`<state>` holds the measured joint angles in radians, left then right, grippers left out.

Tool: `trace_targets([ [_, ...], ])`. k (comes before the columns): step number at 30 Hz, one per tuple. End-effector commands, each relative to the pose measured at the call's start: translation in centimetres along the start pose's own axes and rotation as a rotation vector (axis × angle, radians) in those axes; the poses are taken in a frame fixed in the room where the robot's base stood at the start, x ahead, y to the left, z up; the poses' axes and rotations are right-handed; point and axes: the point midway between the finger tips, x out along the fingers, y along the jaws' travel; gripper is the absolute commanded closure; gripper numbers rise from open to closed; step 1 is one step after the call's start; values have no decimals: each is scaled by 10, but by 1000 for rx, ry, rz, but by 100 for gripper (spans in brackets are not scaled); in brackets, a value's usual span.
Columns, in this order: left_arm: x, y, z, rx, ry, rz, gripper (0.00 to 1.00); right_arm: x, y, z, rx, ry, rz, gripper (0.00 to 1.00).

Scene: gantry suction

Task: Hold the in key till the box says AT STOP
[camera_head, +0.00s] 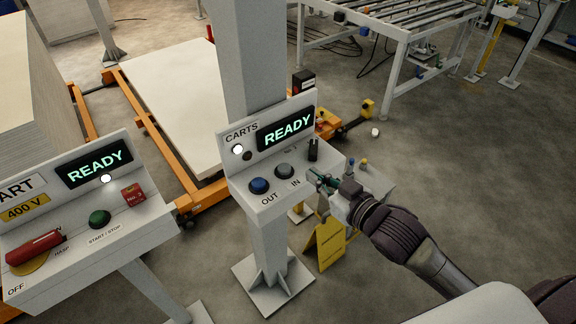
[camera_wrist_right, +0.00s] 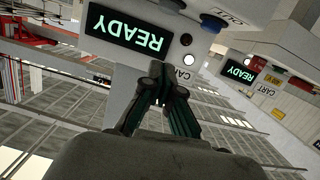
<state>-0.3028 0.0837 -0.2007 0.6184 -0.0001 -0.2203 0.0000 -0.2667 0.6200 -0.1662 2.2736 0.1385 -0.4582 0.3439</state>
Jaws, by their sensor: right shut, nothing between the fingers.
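The CARTS box (camera_head: 240,172) stands on a grey post, and its display (camera_head: 288,128) reads READY in green. The in key is a grey round button (camera_head: 284,170) above the IN label, and nothing touches it. The blue OUT key (camera_head: 259,186) sits to its left; it also shows in the right wrist view (camera_wrist_right: 213,23). My right gripper (camera_head: 316,178) is shut and empty, just right of the IN label at the box's right edge. In the right wrist view its fingers (camera_wrist_right: 163,82) meet in front of the box, whose display (camera_wrist_right: 126,29) is upside down. My left gripper is out of view.
A black switch (camera_head: 313,150) stands on the box right of the in key. A white lamp (camera_head: 238,149) is lit. The CART box (camera_head: 130,232), with a green button and red handle, is at left. A pallet cart (camera_head: 170,100) is behind. A yellow sign (camera_head: 331,243) is below my gripper.

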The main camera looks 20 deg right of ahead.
Motion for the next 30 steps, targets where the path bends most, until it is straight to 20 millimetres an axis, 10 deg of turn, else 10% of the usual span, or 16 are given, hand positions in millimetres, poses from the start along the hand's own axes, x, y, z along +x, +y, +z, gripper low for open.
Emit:
trace_targets([
  [19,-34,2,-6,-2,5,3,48,104,0,-4,0,1,1,100],
  [30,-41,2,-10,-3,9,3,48,110,0,38,-1,-1,1,100],
])
